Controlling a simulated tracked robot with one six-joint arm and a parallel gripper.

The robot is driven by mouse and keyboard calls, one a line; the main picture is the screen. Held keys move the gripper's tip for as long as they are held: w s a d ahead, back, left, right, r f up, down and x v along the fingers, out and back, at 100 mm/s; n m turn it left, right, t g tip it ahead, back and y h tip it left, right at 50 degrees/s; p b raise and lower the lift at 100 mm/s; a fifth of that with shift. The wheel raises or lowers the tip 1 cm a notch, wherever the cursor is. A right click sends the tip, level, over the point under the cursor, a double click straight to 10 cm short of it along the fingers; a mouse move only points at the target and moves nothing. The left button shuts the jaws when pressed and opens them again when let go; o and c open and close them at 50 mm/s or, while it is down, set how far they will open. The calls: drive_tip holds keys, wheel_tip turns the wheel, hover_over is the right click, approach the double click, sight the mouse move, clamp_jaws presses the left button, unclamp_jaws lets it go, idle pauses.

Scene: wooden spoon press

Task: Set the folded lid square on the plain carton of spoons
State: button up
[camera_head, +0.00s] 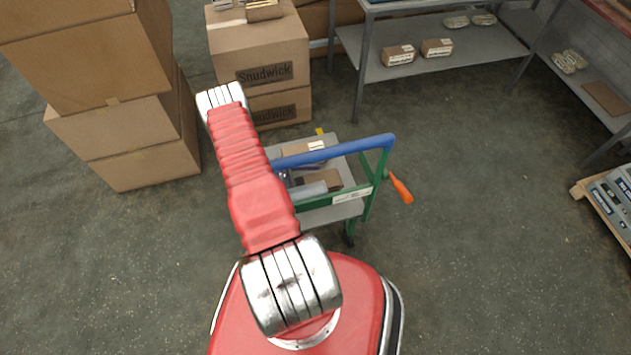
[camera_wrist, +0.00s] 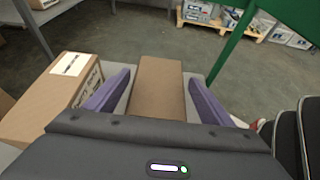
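A plain brown cardboard piece (camera_wrist: 160,88) lies between the two purple fingers of my gripper (camera_wrist: 157,78) in the wrist view. A strip of grey shows between each finger and the cardboard, so the gripper is open around it and apart from it. I cannot tell whether this piece is the folded lid or the top of the plain carton. In the head view brown cardboard (camera_head: 325,179) shows on the cart, partly covered by grey parts. My gripper's fingertips are not clear there. No spoons are visible.
A printed carton (camera_wrist: 62,95) with a white label stands close to the left finger. The cart has a blue handle (camera_head: 345,148) and a green frame (camera_wrist: 233,42). Stacked boxes (camera_head: 140,150) and a shelf rack (camera_head: 430,62) stand around it.

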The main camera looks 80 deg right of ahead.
drive_tip(key=shift+o, duration=1.4)
drive_tip(key=shift+r, duration=0.15)
drive_tip(key=shift+r, duration=0.5)
drive_tip(key=v, duration=1.2)
drive_tip(key=shift+f, duration=0.1)
drive_tip(key=shift+w, duration=0.2)
